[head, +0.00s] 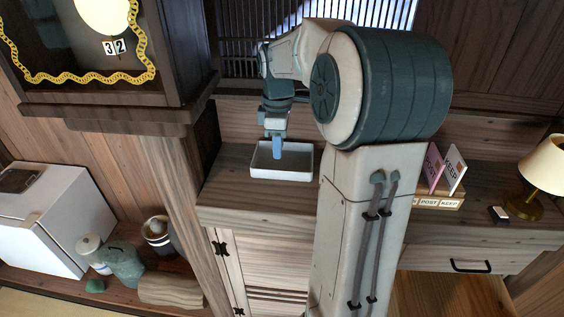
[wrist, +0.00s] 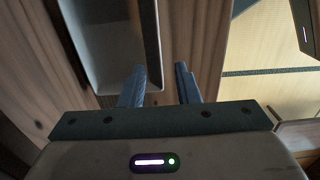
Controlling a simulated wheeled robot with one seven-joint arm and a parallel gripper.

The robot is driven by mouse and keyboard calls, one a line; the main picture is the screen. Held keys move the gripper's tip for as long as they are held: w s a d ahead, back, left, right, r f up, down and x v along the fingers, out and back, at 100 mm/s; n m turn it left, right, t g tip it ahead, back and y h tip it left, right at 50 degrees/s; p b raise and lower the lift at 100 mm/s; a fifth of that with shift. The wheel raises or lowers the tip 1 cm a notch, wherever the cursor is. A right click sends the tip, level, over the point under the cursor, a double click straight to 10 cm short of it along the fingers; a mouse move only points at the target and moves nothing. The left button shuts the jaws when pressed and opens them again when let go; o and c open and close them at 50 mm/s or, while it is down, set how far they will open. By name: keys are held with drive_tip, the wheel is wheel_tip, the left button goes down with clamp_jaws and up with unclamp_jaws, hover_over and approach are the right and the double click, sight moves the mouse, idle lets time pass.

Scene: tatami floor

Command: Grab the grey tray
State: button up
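The grey tray (head: 283,176) is a shallow, pale rectangular tray lying flat on the wooden cabinet top, left of my arm's column in the head view. My gripper (head: 277,153) points down at the tray, its blue fingers overlapping the tray's inside in that view. In the wrist view the tray (wrist: 105,60) fills the upper left. My gripper (wrist: 160,72) is open there, with a gap between its fingers. The left finger shows over the tray's inside and the right finger outside its near rim. I cannot tell whether either finger touches it.
The cabinet top (head: 240,199) is bare around the tray. A dark post stands close on its left, under a clock case (head: 110,75). Right of my column are a card holder (head: 440,202), a small dark object (head: 498,214) and a lamp (head: 540,170).

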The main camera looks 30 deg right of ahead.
sight(281, 168)
drive_tip(key=f, duration=0.8)
drive_tip(key=shift+s+d+f, duration=0.1)
drive_tip(key=shift+d+f, duration=0.15)
clamp_jaws()
